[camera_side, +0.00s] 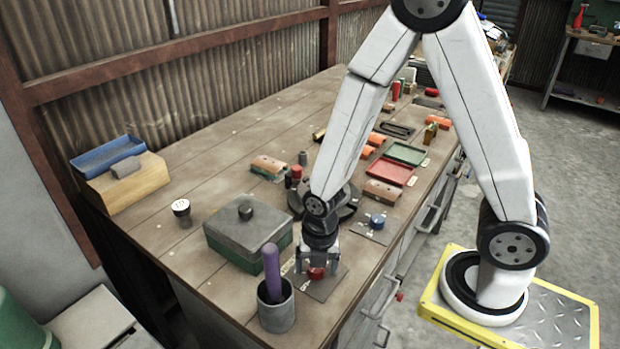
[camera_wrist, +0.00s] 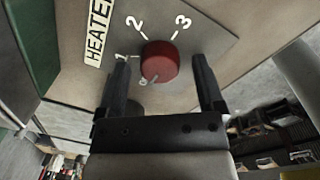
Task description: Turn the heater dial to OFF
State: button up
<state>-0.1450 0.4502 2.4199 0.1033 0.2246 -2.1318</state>
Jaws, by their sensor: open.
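The heater dial is a round red knob (camera_side: 316,273) on a grey plate (camera_side: 326,285) near the front edge of the bench. In the wrist view the red dial (camera_wrist: 160,60) has a white pointer mark aimed toward the lower left. The plate shows a HEATER label (camera_wrist: 97,35) and the numbers 2 and 3. A further mark is partly covered by the left finger, and no OFF mark is readable. My gripper (camera_side: 319,262) points down over the dial, open, with one finger on each side of it. In the wrist view gaps show between the fingers and the knob.
A grey cup (camera_side: 276,312) with a purple-handled tool stands close to the left. A lidded grey-green box (camera_side: 248,235) sits behind it. A blue knob (camera_side: 377,220) on another plate is to the right. The left bench top is mostly clear.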

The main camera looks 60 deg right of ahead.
jog(key=shift+r, duration=0.1)
jog(key=shift+s+d+r, duration=0.1)
jog(key=shift+s+r, duration=0.05)
jog(key=shift+r, duration=3.65)
jog(key=m, duration=0.4)
jog(key=d+m, duration=0.1)
jog(key=m, duration=0.1)
jog(key=shift+d+r+t, duration=0.1)
jog(key=shift+r+t, duration=0.2)
jog(key=d+m, duration=0.1)
jog(key=m, duration=0.5)
jog(key=d+r+m+t, duration=0.1)
jog(key=m, duration=0.5)
jog(key=d+m, duration=0.1)
jog(key=m, duration=0.6)
jog(key=shift+s+d+r+t, duration=0.1)
jog(key=shift+s+r+t, duration=0.05)
jog(key=shift+r+t, duration=0.15)
